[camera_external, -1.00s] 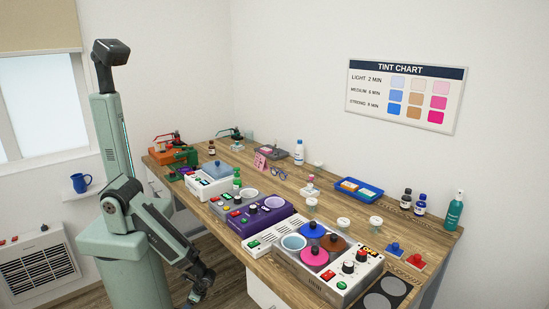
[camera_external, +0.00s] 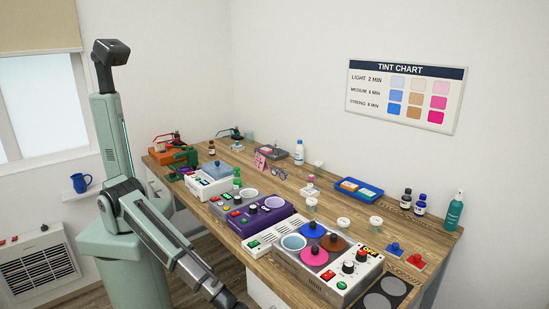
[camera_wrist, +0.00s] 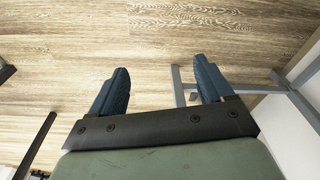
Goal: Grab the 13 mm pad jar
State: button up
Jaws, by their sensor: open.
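Several small clear jars with white lids stand on the wooden bench. Three are in its middle right: one jar (camera_external: 312,204), a second jar (camera_external: 343,224) and a third jar (camera_external: 375,223). Another jar (camera_external: 319,164) is farther back near the wall. Their markings are too small to read, so I cannot tell which is the 13 mm pad jar. My gripper (camera_external: 232,303) is low in front of the bench, partly cut off by the bottom edge.
The bench (camera_external: 395,240) has a tint pot unit (camera_external: 325,268) and a purple heater unit (camera_external: 252,217) along its front edge, between my gripper and the jars. A blue tray (camera_external: 372,195) and bottles (camera_external: 420,205) stand behind. Grey metal framing (camera_wrist: 180,85) is beside my fingers.

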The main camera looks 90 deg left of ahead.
jog(key=w+d+r+m+t+h, duration=0.1)
jog(key=w+d+r+t, duration=0.1)
jog(key=w+d+r, duration=0.65)
jog(key=w+d+r+m+t+h, duration=0.15)
jog(key=w+d+r, duration=0.35)
jog(key=d+r, duration=0.7)
jog(key=w+d+r+n+t, duration=0.1)
jog(key=w+d+r+t, duration=0.15)
jog(key=r, duration=0.55)
jog(key=w+d+r+t, duration=0.1)
jog(key=w+r, duration=0.3)
jog(key=r, duration=0.4)
jog(key=w+d+r+n+t, duration=0.1)
jog(key=w+r, duration=0.2)
jog(key=r, duration=0.6)
notch_tip(320, 180, up, 9)
jog(key=n+g+y, duration=0.5)
jog(key=n+g, duration=0.4)
jog(key=n, duration=1.5)
send_over(344, 221)
jog(key=d, duration=0.2)
jog(key=f, duration=0.4)
jog(key=a+f, duration=0.1)
jog(key=f, duration=0.4)
jog(key=a+f, duration=0.1)
jog(key=f, duration=0.3)
jog(key=shift+a+f, duration=0.1)
jog(key=shift+f, duration=0.05)
jog(key=c, duration=1.1)
